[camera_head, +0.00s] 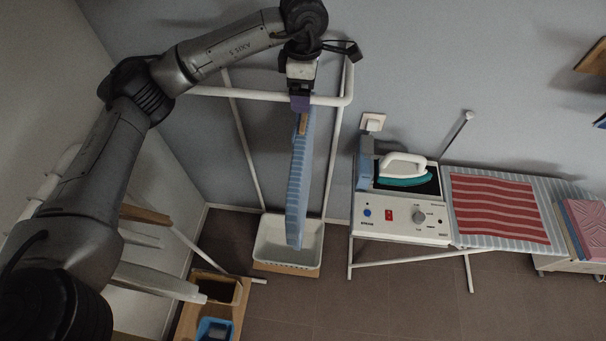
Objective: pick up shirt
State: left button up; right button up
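A light blue shirt (298,185) hangs nearly edge-on to me from the white clothes rack, above a white basket. A small brown piece (303,124), perhaps part of a hanger, shows at its top. My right gripper is out of view.
The white rack (340,130) frames the shirt, with the basket (270,252) underneath. To the right are an iron (402,168) on its station (400,228) and an ironing board with a red striped cloth (497,210). A wooden box (222,285) stands at the lower left.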

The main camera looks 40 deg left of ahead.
pick_arm(q)
jog(key=shift+f+p, duration=0.3)
jog(key=shift+f, duration=1.15)
jog(key=shift+c, duration=0.4)
jog(key=c, duration=1.4)
jog(key=shift+c, duration=0.3)
jog(key=shift+r, duration=0.2)
